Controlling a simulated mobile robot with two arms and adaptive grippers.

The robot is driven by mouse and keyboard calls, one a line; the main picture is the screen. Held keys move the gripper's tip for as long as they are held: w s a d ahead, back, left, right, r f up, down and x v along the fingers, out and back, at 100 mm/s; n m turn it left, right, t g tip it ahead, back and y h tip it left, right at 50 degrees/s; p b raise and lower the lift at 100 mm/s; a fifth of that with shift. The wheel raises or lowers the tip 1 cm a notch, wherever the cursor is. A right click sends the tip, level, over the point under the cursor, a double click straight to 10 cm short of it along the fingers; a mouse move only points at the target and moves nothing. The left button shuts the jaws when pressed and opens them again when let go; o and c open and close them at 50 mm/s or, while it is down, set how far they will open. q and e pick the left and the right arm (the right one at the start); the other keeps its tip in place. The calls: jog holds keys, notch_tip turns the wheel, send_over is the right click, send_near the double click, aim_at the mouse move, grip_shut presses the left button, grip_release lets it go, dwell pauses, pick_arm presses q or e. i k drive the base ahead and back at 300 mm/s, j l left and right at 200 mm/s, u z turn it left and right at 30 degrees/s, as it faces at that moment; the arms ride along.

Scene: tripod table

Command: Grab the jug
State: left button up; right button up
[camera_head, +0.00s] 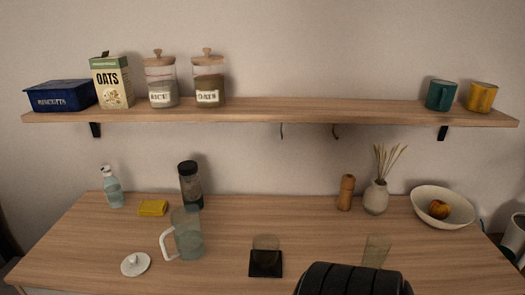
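The jug (188,236) is a clear, slightly greenish vessel with a white handle on its left side. It stands upright on the wooden table (215,270), left of the middle. A round white lid with a knob (136,264) lies on the table to the left of the jug and nearer to me. Neither of my grippers can be made out in this view. Nothing touches the jug's handle.
A dark tumbler (189,186) stands close behind the jug, with a yellow block (153,208) and a bottle (112,188) further left. A glass on a black coaster (266,265) stands to its right. A black ribbed shape (352,280) covers the front edge. A shelf (270,111) hangs above.

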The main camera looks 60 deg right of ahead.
aim_at(186, 229)
jog(key=k+z, duration=0.1)
jog(key=z, duration=0.3)
jog(key=l+z, duration=0.15)
jog(key=z, duration=0.3)
jog(key=k+l+z, duration=0.1)
jog(key=z, duration=0.3)
jog(key=l+z, duration=0.15)
jog(key=z, duration=0.25)
